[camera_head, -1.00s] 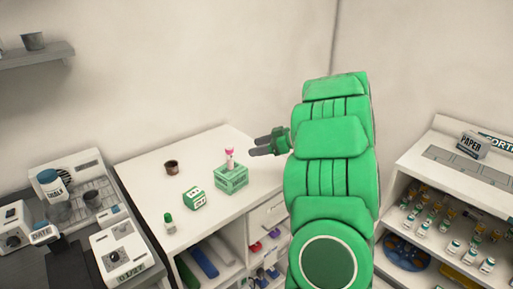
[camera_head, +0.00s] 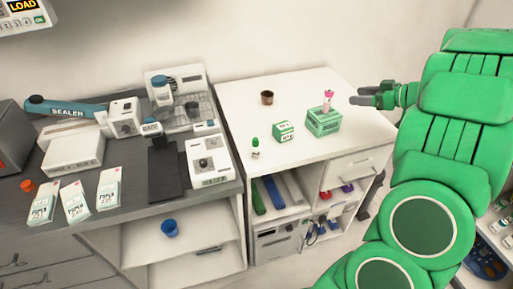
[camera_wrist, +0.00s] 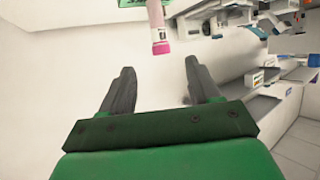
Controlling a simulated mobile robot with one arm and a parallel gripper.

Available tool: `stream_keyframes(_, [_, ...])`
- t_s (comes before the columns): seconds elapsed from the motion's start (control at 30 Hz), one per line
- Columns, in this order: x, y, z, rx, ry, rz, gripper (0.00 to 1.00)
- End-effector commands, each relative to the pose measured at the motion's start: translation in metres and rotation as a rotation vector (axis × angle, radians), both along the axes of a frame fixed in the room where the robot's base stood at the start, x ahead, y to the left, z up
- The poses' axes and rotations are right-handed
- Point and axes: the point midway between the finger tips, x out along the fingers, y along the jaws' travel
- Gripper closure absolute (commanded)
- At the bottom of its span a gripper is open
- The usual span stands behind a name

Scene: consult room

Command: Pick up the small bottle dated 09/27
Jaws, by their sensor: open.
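A small bottle with a green cap (camera_head: 255,149) stands on the white counter. A small pink-topped vial (camera_head: 327,102) stands on a green box (camera_head: 323,122); this vial also shows in the wrist view (camera_wrist: 157,26), beyond my fingers. Several small bottles stand on a shelf at the right edge, mostly cut off and behind my arm. No date is readable on any bottle. My gripper (camera_head: 357,95) is open and empty, to the right of the pink-topped vial and apart from it. Its two fingers also show in the wrist view (camera_wrist: 158,88), with nothing between them.
A green-and-white box (camera_head: 283,131) and a brown cup (camera_head: 267,97) stand on the white counter (camera_head: 240,105). A grey counter at the left holds a sealer (camera_head: 65,109), devices and pouches (camera_head: 75,203). A blue cup (camera_head: 170,228) stands below.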

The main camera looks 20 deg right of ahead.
Motion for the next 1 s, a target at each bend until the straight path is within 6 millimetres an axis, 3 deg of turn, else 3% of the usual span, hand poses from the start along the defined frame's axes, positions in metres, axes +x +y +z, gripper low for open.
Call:
stream_keyframes(0.73, [0.001, 0.002, -0.001, 0.0, 0.0, 0.002, 0.36])
stream_keyframes(0.87, [0.006, 0.023, -0.01, 0.005, 0.002, 0.034, 0.36])
stream_keyframes(1.0, [0.015, 0.072, -0.031, 0.011, 0.0, 0.106, 0.36])
